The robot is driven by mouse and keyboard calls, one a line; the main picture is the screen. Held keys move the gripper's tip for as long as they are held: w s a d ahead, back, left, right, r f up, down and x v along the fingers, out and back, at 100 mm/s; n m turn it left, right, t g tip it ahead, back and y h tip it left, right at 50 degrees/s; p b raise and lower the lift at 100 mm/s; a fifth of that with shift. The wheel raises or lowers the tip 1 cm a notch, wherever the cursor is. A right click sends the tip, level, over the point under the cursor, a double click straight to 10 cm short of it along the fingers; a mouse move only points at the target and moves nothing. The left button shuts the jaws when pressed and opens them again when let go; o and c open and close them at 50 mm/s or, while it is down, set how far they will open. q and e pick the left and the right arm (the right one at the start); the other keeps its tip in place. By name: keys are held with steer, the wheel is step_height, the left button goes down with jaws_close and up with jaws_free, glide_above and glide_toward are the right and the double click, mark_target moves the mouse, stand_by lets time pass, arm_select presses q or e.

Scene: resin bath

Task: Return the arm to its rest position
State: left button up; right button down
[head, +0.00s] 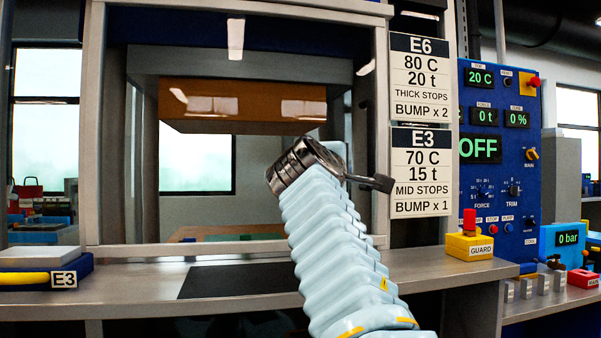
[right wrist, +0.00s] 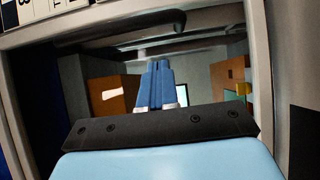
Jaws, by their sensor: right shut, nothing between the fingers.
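My right arm (head: 335,245), in a pale blue ribbed sleeve, rises from the bottom centre of the head view. It ends in a metal wrist ring (head: 292,168) in front of the framed press opening. The gripper's fingers cannot be made out there. In the right wrist view my right gripper (right wrist: 162,65) shows two blue fingers pressed together, with nothing between them. The fingers point through a grey frame toward the room beyond. My left gripper is not in view.
A grey bench (head: 440,270) runs along the front, with a dark mat (head: 240,281) on it. A blue E3 case (head: 40,275) lies left. A yellow guard button box (head: 469,245) stands right, below the blue control panel (head: 520,150). Frame posts (head: 95,120) flank the opening.

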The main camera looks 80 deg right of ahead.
steer(key=w+a+b, duration=0.1)
steer(key=a, duration=0.8)
steer(key=shift+w, duration=0.2)
